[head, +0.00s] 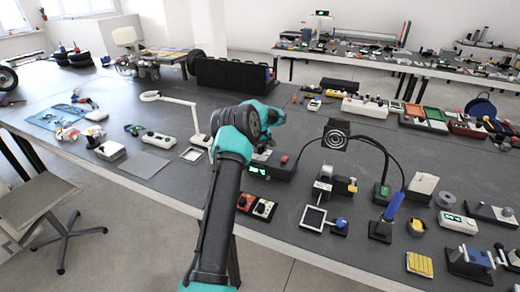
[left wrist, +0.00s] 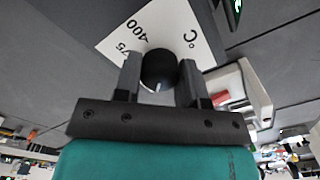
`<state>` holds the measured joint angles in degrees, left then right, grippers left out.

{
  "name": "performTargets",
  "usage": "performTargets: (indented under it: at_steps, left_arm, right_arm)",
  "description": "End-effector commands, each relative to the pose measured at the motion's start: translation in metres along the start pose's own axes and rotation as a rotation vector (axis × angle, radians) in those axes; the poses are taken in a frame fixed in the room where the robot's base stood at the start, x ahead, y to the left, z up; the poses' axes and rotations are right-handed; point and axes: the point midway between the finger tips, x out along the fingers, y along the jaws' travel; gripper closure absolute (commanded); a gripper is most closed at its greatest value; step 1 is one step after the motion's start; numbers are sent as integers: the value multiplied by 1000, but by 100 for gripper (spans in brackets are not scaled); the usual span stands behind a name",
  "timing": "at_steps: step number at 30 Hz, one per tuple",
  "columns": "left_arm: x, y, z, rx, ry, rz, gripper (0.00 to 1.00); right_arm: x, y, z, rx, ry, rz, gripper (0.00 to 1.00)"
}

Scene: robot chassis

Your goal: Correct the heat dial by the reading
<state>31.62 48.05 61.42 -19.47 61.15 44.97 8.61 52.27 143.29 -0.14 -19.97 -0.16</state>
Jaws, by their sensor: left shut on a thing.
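In the left wrist view, a round black heat dial (left wrist: 158,66) with a light pointer mark sits on a white scale plate (left wrist: 122,42). A green lit reading (head: 258,171) shows on the unit, too small to read surely. My right gripper is in neither view.
A red button (head: 284,159) stands just right of my left gripper. A small box with red and white knobs (head: 256,207) is in front. A black cable arches from a target card (head: 335,135) on the right. Bare table lies to the left around a grey mat (head: 144,164).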

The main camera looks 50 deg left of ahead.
Motion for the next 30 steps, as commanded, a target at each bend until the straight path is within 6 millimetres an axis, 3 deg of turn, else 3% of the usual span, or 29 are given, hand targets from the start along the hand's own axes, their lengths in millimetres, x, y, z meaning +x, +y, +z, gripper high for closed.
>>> performTargets:
  at_steps: [8, 9, 16, 25, 30]
  left_arm:
    - [0, 0, 0, 0, 1, 0, 86]
    - [0, 0, 0, 0, 1, 0, 60]
    - [0, 0, 0, 1, 0, 0, 38]
    - [-1, 0, 0, 1, 1, 0, 37]
    - [-13, 0, 0, 1, 1, 0, 37]
  right_arm:
    - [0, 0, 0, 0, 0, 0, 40]
    - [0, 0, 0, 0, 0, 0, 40]
    - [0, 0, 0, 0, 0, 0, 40]
    - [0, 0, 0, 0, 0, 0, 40]
    - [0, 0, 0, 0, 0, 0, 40]
